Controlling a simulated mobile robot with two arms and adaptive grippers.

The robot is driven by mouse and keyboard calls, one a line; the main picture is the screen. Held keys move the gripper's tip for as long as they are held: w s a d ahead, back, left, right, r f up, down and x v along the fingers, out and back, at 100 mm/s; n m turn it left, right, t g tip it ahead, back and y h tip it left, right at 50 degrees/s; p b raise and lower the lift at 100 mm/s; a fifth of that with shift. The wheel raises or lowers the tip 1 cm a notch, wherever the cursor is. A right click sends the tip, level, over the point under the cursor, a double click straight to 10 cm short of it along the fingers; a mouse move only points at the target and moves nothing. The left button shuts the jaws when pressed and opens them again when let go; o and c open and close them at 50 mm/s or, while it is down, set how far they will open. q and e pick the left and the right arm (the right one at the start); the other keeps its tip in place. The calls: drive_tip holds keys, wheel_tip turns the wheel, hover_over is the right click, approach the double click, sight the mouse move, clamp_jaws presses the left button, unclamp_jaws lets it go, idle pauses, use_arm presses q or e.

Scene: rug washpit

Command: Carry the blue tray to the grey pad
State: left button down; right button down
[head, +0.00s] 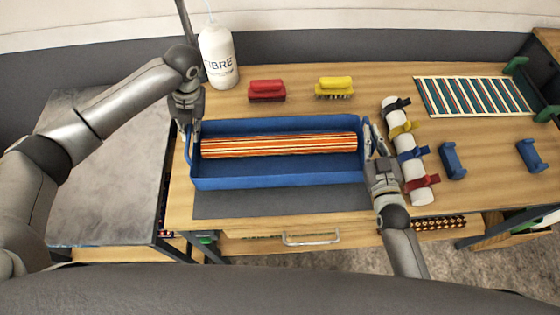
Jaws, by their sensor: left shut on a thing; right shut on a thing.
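The blue tray (275,180) is in the middle of the wooden table, with a rolled orange-striped rug (280,145) lying lengthwise in it. My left gripper (194,130) is shut on the tray's left end. My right gripper (374,145) is shut on its right end. The tray looks level. The grey pad (280,205) shows as a dark strip along the tray's near side; the tray hides the rest. I cannot tell from this view whether the tray touches the pad or hangs above it.
A white bottle (218,55), a red brush (267,91) and a yellow brush (334,87) stand behind the tray. A white roll with coloured straps (405,150) lies close right of my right gripper. Blue brackets (453,160) and a striped rack (474,97) are further right.

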use_arm(q)
drive_tip(key=shift+a+f+b, duration=0.45)
drive_tip(key=shift+f+b, duration=0.2)
drive_tip(key=shift+f, duration=0.1)
use_arm(e)
drive_tip(key=shift+d+f, duration=0.25)
drive_tip(key=shift+f, duration=0.45)
use_arm(q)
drive_tip(key=c, duration=1.8)
unclamp_jaws()
drive_tip(key=shift+c, duration=0.2)
use_arm(e)
drive_tip(key=c, duration=2)
unclamp_jaws()
drive_tip(key=shift+f, duration=0.1)
drive_tip(key=shift+c, duration=0.2)
use_arm(q)
drive_tip(key=o, duration=0.4)
use_arm(e)
drive_tip(key=o, duration=0.4)
drive_tip(key=shift+a, duration=0.1)
use_arm(q)
drive_tip(key=shift+d, duration=0.15)
drive_tip(key=shift+d+r, duration=0.1)
use_arm(e)
drive_tip(key=shift+r, duration=0.2)
